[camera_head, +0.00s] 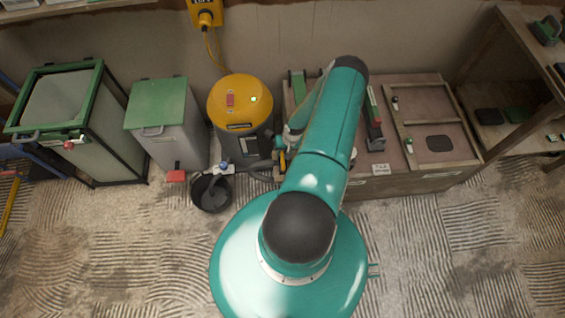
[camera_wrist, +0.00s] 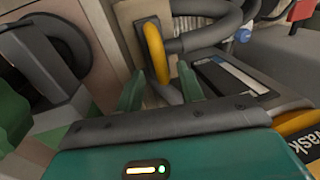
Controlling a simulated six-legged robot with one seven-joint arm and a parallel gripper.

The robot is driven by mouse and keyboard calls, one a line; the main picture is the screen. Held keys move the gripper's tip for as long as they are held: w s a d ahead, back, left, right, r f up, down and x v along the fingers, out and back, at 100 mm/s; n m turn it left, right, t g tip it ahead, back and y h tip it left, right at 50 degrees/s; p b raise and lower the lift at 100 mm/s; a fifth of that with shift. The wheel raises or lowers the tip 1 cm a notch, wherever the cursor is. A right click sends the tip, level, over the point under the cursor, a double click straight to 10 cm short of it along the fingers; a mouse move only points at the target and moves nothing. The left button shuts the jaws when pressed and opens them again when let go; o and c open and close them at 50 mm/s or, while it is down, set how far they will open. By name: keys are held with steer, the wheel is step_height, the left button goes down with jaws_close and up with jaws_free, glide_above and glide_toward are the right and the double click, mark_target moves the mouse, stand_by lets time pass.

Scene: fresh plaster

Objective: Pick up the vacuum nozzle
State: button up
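A yellow curved piece (camera_wrist: 155,52), apparently the vacuum nozzle's grip, stands beyond my fingertips in the wrist view, beside a thick grey hose (camera_wrist: 205,37). A dark part below it lies between my fingers. My gripper (camera_wrist: 160,88) has two green fingers spread apart, pointing toward the yellow piece, with no clear contact. In the head view a small yellow part (camera_head: 282,160) shows at the bench's left end, beside the yellow-and-black vacuum (camera_head: 240,106). My arm hides most of that area and my gripper's fingertips there.
A wooden bench (camera_head: 425,182) with tools stands right of the vacuum. A grey bin with a green lid (camera_head: 160,103), a green-framed bin (camera_head: 65,108) and a black bucket (camera_head: 211,193) stand left. A dark round part (camera_wrist: 60,45) is close on the left in the wrist view.

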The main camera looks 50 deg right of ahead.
mark_target(282, 156)
steer(key=f, duration=0.4)
steer(key=shift+w+a+f, duration=0.1)
steer(key=shift+w+a, duration=0.2)
steer(key=shift+a, duration=0.05)
steer(key=shift+c, duration=0.2)
jaws_close()
steer(key=shift+r, duration=0.8)
steer(key=s+a+r, duration=0.6)
steer(key=a+r, duration=0.5)
steer(key=a, duration=0.1)
steer(key=shift+a+r, duration=0.25)
